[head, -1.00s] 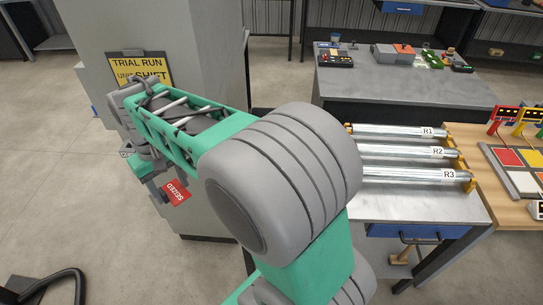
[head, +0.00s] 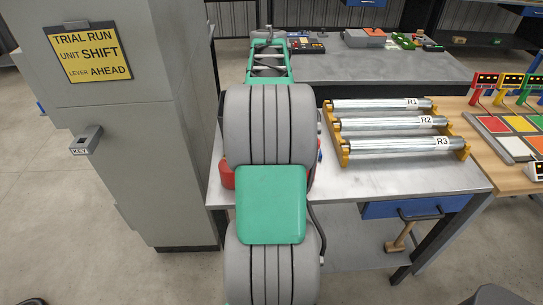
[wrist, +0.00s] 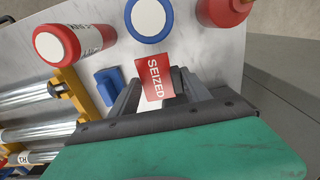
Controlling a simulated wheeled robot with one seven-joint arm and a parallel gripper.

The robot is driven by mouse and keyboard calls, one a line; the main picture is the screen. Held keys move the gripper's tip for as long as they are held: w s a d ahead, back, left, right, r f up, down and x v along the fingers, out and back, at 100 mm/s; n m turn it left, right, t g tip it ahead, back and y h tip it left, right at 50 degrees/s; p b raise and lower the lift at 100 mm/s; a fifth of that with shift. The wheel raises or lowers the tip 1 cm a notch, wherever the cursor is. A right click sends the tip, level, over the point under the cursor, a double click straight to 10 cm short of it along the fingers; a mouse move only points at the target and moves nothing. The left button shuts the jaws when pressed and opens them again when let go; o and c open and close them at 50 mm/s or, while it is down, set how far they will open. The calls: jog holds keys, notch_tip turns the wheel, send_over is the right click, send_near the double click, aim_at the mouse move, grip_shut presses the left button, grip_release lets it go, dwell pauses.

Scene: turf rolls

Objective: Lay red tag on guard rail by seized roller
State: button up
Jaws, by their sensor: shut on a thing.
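In the wrist view my gripper (wrist: 155,88) is shut on the red tag (wrist: 154,76), lettered SEIZED in white. The tag is over the grey bench, apart from the rollers. In the head view the tag and gripper are hidden behind my arm. The rollers R1 (head: 380,104), R2 (head: 390,124) and R3 (head: 395,146) lie in parallel on the bench, to the right of my arm. A yellow end rail (head: 334,132) holds their left ends. It also shows in the wrist view (wrist: 76,92), left of the tag. I cannot tell which roller is seized.
In the wrist view a blue block (wrist: 110,88), a red can (wrist: 60,44), a white disc with blue rim (wrist: 148,16) and a red bottle (wrist: 222,10) stand close around the gripper. A grey cabinet (head: 150,150) is left of the bench (head: 350,185). A panel of coloured squares (head: 510,130) is at right.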

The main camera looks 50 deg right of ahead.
notch_tip(320, 180, down, 10)
jog(key=shift+s+d+r+p, duration=0.1)
jog(key=shift+p, duration=0.4)
jog(key=shift+f, duration=0.3)
jog(key=o, duration=1.3)
jog(key=shift+r, duration=0.1)
